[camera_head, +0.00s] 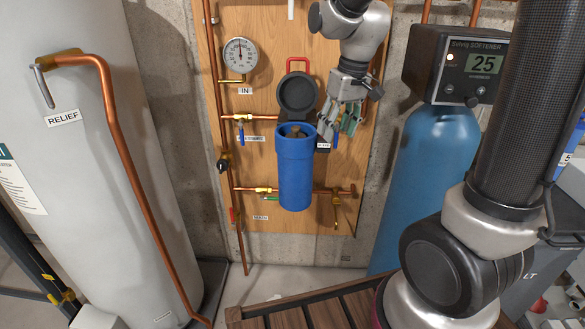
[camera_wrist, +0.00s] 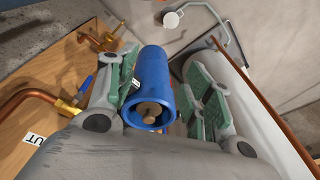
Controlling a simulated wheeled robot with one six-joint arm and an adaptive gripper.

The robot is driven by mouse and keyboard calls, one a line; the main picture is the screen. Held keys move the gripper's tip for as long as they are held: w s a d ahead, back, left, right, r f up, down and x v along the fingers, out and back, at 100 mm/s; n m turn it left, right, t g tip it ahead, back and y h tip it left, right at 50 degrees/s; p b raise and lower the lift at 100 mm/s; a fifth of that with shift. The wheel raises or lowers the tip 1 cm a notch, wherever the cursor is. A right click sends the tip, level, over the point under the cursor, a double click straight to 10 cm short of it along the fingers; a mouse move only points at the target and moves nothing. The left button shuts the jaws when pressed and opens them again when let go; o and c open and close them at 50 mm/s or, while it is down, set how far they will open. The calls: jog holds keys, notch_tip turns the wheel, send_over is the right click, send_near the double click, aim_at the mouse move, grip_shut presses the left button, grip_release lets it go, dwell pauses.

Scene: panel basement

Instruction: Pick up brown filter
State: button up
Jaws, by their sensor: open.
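The brown filter (camera_head: 295,131) stands inside the open blue housing (camera_head: 295,175), with only its top showing at the mouth. In the wrist view the filter's brown end (camera_wrist: 148,112) sits within the blue rim of the housing (camera_wrist: 156,72). The black lid (camera_head: 297,92) with a red handle is swung up behind the housing. My gripper (camera_head: 341,120) is open and empty, just right of and slightly above the housing mouth in the head view. In the wrist view its green-padded fingers (camera_wrist: 160,90) are spread on either side of the housing. Contact cannot be told.
Copper pipes with valves (camera_head: 262,189) run along the wooden panel (camera_head: 270,222) around the housing. A gauge (camera_head: 240,55) is at upper left. A white tank (camera_head: 75,150) stands left, and a blue softener tank (camera_head: 428,165) right. A slatted wooden surface (camera_head: 310,315) lies below.

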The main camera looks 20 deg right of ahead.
jog(key=n+t, duration=0.1)
send_near(296, 127)
jog(key=s+d+f, duration=0.2)
jog(key=s+f, duration=0.2)
jog(key=w+a+r+n+t+y, duration=0.1)
jog(key=w+r+t, duration=0.1)
jog(key=w, duration=0.1)
jog(key=shift+n, duration=0.3)
jog(key=x, duration=0.8)
jog(key=shift+s+a, duration=0.15)
jog(key=shift+a, duration=0.05)
jog(key=shift+r, duration=0.1)
grip_shut()
